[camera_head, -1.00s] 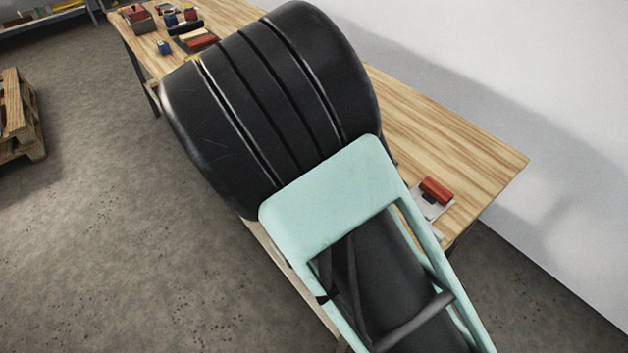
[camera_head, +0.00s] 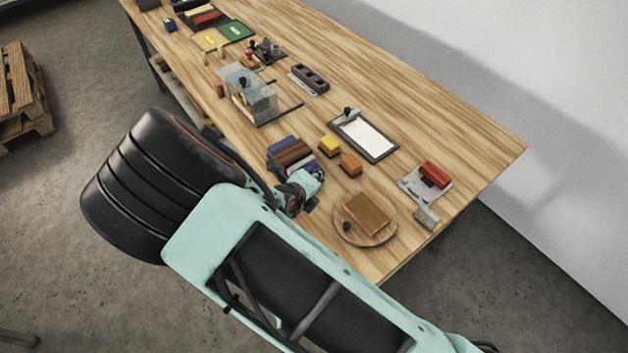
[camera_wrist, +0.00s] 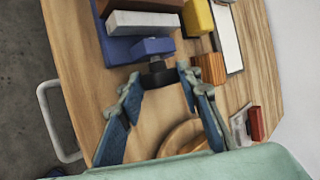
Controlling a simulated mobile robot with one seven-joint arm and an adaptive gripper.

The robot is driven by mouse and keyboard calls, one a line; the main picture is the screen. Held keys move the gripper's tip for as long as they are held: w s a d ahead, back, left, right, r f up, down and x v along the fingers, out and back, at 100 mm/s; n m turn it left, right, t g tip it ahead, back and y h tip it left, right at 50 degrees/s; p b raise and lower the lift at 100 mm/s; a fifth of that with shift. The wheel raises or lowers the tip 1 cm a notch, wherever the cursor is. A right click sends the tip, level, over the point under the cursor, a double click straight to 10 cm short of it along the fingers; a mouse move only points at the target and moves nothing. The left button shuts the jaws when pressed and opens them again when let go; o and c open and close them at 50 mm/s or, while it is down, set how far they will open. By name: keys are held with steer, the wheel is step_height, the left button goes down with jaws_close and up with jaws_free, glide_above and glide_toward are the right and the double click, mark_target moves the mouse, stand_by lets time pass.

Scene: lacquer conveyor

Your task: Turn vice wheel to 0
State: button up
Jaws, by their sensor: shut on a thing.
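The vice (camera_head: 293,152) stands near the table's front edge, with a blue base and brown and grey blocks on it. The wrist view shows its blue base (camera_wrist: 117,48) and a blue block facing me. The dark vice wheel (camera_wrist: 157,75) is in front of that block, between my fingertips. My gripper (camera_wrist: 157,80) is shut on the wheel, a blue-padded finger on each side. In the head view my gripper (camera_head: 308,190) is at the vice's near side, where my arm hides the wheel. No number on the wheel can be read.
A yellow block (camera_head: 330,145) and an orange block (camera_head: 350,164) sit just right of the vice. A round wooden board (camera_head: 342,226) with a brown block lies nearer. A clipboard (camera_head: 364,138) and a clear box (camera_head: 252,98) stand farther back.

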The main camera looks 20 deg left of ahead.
steer(key=o, duration=1.2)
steer(key=shift+c, duration=0.2)
steer(key=v, duration=0.8)
steer(key=shift+r, duration=0.1)
